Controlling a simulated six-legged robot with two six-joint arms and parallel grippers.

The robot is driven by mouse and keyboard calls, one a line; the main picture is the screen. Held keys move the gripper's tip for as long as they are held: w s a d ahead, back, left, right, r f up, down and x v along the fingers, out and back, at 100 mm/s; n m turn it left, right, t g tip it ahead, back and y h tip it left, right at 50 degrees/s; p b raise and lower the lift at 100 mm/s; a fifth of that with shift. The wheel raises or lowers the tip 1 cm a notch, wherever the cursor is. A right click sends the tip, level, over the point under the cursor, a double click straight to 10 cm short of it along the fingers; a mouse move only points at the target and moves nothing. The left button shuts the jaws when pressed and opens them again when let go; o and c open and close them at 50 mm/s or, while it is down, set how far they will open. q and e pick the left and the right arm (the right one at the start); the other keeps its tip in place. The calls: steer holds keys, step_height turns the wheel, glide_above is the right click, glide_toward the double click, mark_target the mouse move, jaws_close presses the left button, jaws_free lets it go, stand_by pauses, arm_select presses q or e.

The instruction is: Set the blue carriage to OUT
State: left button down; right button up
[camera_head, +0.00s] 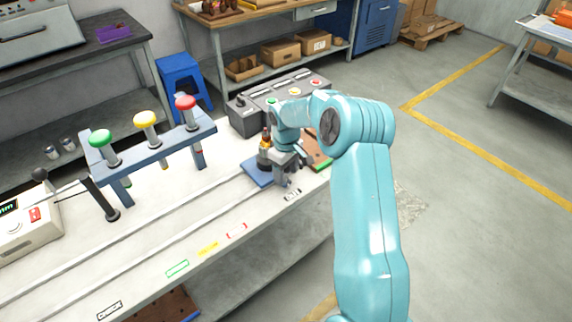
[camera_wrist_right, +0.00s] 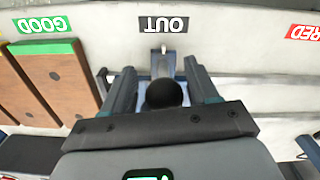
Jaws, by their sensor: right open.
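The blue carriage (camera_head: 256,173) sits on the rails at the right end of the white bench, carrying a dark and copper-coloured part. My right gripper (camera_head: 287,183) is down beside the carriage's right part and hides some of it. In the right wrist view my gripper (camera_wrist_right: 158,70) is open, with a round black knob (camera_wrist_right: 164,93) between its fingers. Blue carriage surface shows around the knob. A grey pointer (camera_wrist_right: 164,62) lies in line with the OUT label (camera_wrist_right: 164,25). Contact of the fingers with the knob cannot be told. My left gripper is not in view.
A blue rack (camera_head: 150,150) with green, yellow and red mushroom-shaped tops stands behind the rails. A grey control box (camera_head: 277,100) is at the back. The rails left of the carriage are clear.

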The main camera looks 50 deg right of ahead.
step_height(320, 180, up, 16)
stand_by(0.3)
steer(key=shift+s+d, duration=0.1)
steer(key=shift+d, duration=0.05)
stand_by(0.4)
